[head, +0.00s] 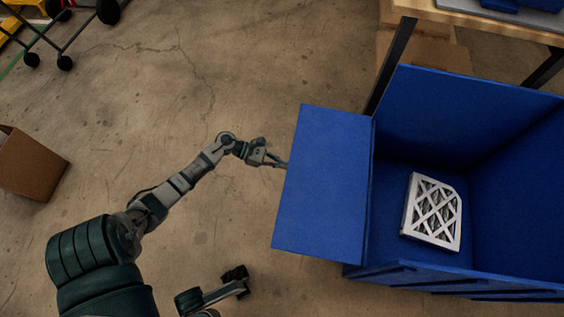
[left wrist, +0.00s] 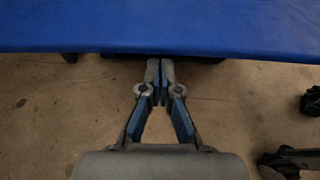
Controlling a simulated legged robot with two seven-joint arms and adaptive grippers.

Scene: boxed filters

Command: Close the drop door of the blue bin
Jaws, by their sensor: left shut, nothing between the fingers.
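The blue bin (head: 450,277) stands at the right in the head view, open at the top. Its drop door (head: 325,185) is open, a flat blue panel sticking out to the left of the bin. My left gripper (head: 286,164) is shut and empty, with its fingertips at the door's outer left edge. In the left wrist view the closed fingertips (left wrist: 161,62) lie right at the lower edge of the door panel (left wrist: 160,28), which spans the top. I cannot tell whether they touch it or reach beneath.
A white boxed filter (head: 433,211) lies on the bin's floor. A wooden-topped table (head: 480,20) with dark legs stands behind the bin. A cardboard box (head: 30,163) is at the far left and a wheeled black cart (head: 65,35) at the top left. The concrete floor between is clear.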

